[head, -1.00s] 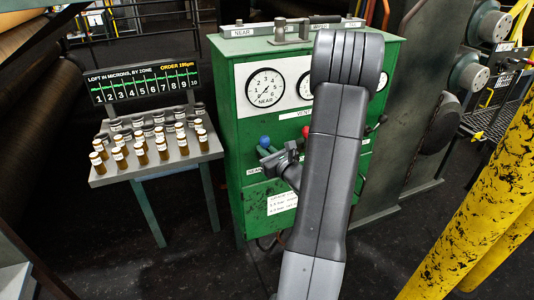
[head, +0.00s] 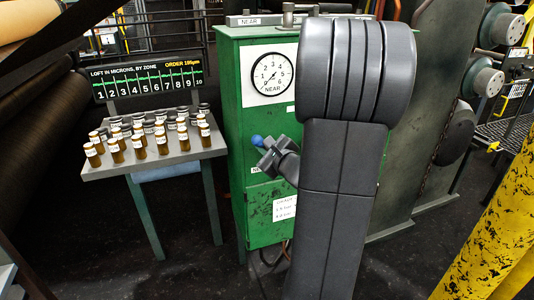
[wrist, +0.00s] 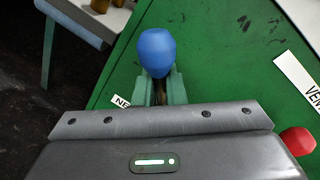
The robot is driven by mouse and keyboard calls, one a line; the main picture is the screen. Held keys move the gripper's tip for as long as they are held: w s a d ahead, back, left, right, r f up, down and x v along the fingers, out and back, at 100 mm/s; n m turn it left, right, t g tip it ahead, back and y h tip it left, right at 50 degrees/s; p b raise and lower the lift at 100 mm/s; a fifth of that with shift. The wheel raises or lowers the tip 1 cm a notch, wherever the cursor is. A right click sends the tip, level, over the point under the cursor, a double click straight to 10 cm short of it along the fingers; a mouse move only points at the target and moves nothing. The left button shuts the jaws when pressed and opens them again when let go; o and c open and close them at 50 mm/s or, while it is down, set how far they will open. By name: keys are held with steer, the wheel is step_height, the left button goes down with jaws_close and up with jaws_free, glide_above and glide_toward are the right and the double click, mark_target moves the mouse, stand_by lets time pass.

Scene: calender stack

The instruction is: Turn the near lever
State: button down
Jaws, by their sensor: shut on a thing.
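The near lever has a blue knob (head: 257,141) and stands out from the front of the green cabinet (head: 229,90), below the NEAR gauge (head: 272,73). My gripper (head: 267,152) is at the lever, just below the knob; my arm hides much of the cabinet front. In the wrist view, the blue knob (wrist: 156,52) sticks out beyond the two teal fingers of my gripper (wrist: 160,88). The fingers are shut on the lever's stem, one on each side. The stem's lower part is hidden behind my gripper.
A red knob (wrist: 298,140) is close to the right of my gripper in the wrist view. A table (head: 170,166) with several brown vials stands left of the cabinet. A yellow post (head: 490,205) stands at the right. Dark floor is clear between table and cabinet.

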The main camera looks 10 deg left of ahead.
steer(key=shift+a+r, duration=0.25)
steer(key=shift+r, duration=0.3)
steer(key=c, duration=1.5)
jaws_free()
steer(key=shift+a, duration=0.1)
steer(key=shift+o, duration=1.1)
steer(key=shift+s+a, duration=0.2)
steer(key=shift+s, duration=0.05)
steer(key=shift+d+f, duration=0.15)
steer(key=shift+f, duration=0.05)
steer(key=shift+s+d, duration=0.1)
steer(key=shift+d, duration=0.15)
steer(key=v, duration=1.3)
steer(key=x, duration=1.3)
steer(key=shift+w+a+f, duration=0.1)
steer(key=shift+w, duration=0.1)
